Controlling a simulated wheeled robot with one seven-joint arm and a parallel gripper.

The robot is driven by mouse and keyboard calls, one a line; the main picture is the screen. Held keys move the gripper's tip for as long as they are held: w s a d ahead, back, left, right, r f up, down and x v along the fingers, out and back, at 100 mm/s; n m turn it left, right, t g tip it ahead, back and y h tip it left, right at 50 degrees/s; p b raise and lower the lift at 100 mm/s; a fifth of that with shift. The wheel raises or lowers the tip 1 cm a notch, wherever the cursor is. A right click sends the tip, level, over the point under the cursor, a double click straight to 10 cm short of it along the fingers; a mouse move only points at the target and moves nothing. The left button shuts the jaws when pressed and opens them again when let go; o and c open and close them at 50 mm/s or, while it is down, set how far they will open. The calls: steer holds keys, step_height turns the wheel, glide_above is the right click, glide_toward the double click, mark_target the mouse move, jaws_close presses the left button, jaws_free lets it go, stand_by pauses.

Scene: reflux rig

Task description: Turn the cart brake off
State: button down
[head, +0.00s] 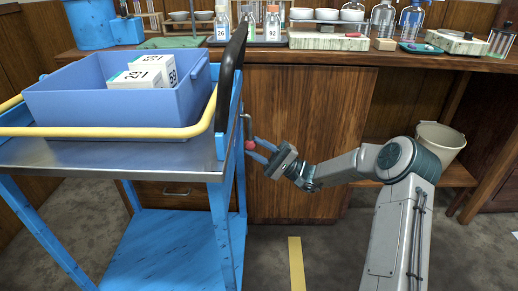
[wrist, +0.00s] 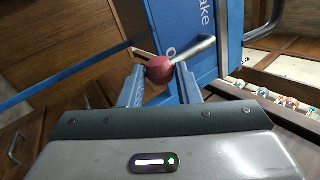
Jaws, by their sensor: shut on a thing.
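The cart (head: 110,155) is blue with a steel top and stands at the left in the head view. Its brake lever is a thin metal rod (wrist: 202,48) with a red knob (wrist: 159,69), set by a blue panel (wrist: 225,25) with partly cut-off white lettering ending in "ake". In the head view the red knob (head: 250,145) sits beside the cart's right-hand post. My gripper (head: 262,150) reaches it from the right. In the wrist view my gripper (wrist: 160,74) has its two blue fingers on either side of the red knob, shut on it.
A blue bin (head: 110,108) with white boxes (head: 145,72) sits on the cart top inside a yellow rail (head: 110,131). A black handle (head: 231,75) rises above the post. Behind stands a wooden bench (head: 310,130) with bottles and bowls. A bucket (head: 441,142) is at the right.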

steer(key=c, duration=1.1)
jaws_free()
steer(key=shift+a, duration=0.15)
steer(key=shift+o, duration=0.2)
steer(key=p+v, duration=0.3)
steer(key=v, duration=1.1)
steer(key=shift+p, duration=0.4)
